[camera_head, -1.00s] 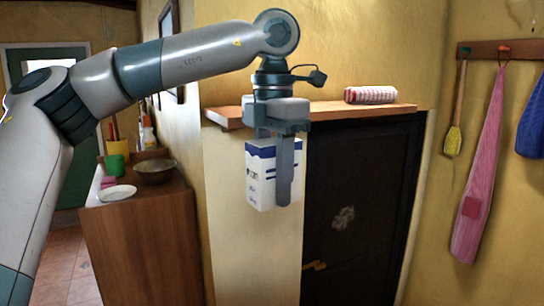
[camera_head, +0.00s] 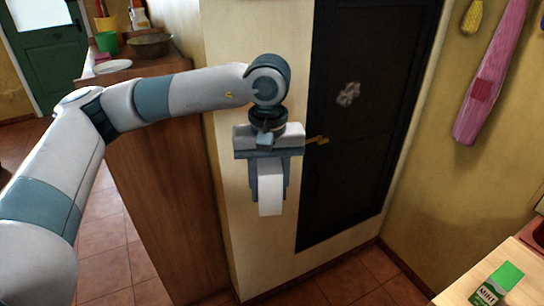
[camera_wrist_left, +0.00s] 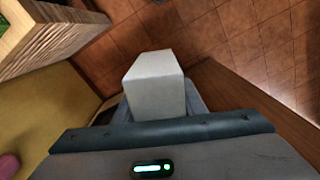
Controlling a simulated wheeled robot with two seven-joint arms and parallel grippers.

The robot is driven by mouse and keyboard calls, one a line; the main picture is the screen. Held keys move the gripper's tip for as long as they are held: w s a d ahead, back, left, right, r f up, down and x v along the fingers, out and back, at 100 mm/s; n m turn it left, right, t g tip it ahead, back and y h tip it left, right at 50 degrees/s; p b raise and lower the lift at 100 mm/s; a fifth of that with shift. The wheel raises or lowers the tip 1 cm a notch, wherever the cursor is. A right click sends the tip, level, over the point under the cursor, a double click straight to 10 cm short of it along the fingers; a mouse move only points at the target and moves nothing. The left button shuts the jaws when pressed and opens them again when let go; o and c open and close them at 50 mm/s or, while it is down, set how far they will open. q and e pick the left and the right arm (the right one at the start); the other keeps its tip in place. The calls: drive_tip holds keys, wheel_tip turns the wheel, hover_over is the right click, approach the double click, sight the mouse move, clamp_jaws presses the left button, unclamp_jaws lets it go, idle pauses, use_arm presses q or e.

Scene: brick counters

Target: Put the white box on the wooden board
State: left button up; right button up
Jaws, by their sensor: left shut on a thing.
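The white box (camera_head: 270,197) hangs in the air between the fingers of my left gripper (camera_head: 269,186), in front of the pale wall beside the dark door. The gripper is shut on it and points down. In the left wrist view the white box (camera_wrist_left: 155,82) shows as a plain pale block between the fingers, above the tiled floor. A reddish-brown thing (camera_head: 534,236) is cut off at the right edge of the head view; I cannot tell whether it is the wooden board. My right gripper is not in view.
A light wooden counter (camera_head: 462,292) at the lower right bears a green-topped mint carton (camera_head: 497,287). A brown cabinet (camera_head: 165,190) stands left, with a bowl (camera_head: 150,44) and a plate (camera_head: 113,66) on top. Tiled floor (camera_head: 345,279) lies open between them.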

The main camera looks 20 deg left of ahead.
sight(265, 214)
use_arm(q)
drive_tip(key=f+m, duration=0.1)
drive_tip(key=f, duration=0.1)
drive_tip(key=s+f+m, duration=0.1)
drive_tip(key=f+m, duration=0.1)
drive_tip(key=s+f+m+b, duration=0.1)
drive_tip(key=m, duration=0.1)
drive_tip(key=shift+s+f, duration=0.15)
drive_tip(key=shift+f, duration=0.25)
drive_tip(key=shift+s+f+m, duration=0.1)
drive_tip(key=shift+f+m, duration=0.05)
drive_tip(key=shift+m, duration=0.15)
